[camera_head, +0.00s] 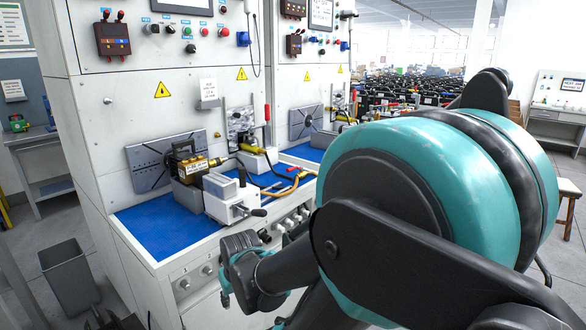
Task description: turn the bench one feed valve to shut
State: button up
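The nearer test bench (150,235) has a white cabinet and a blue work mat. I cannot tell for certain which part is its feed valve. A red upright lever (267,113) stands beside the bench's back wall, near yellow fittings (252,149) and hoses. A yellow and black unit (190,165) sits on a grey block on the mat. A white vise-like fixture (228,197) with a dark handle stands in front of it. The dark and teal end of my arm (242,265) is low in front of the bench; its fingers cannot be made out, and it appears apart from these parts.
My large teal arm joint hides much of the right side. A second bench panel (307,85) stands behind the first. A grey bin (68,278) is on the floor at left. A stool (570,190) stands at right. Blue mat is bare at front left.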

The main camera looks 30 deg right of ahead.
aim_at(288, 170)
jog(key=i+l, duration=0.15)
jog(key=l, duration=0.25)
jog(key=i+l, duration=0.15)
jog(key=l, duration=0.25)
jog(key=i+l, duration=0.1)
jog(key=l, duration=0.3)
jog(key=z, duration=0.05)
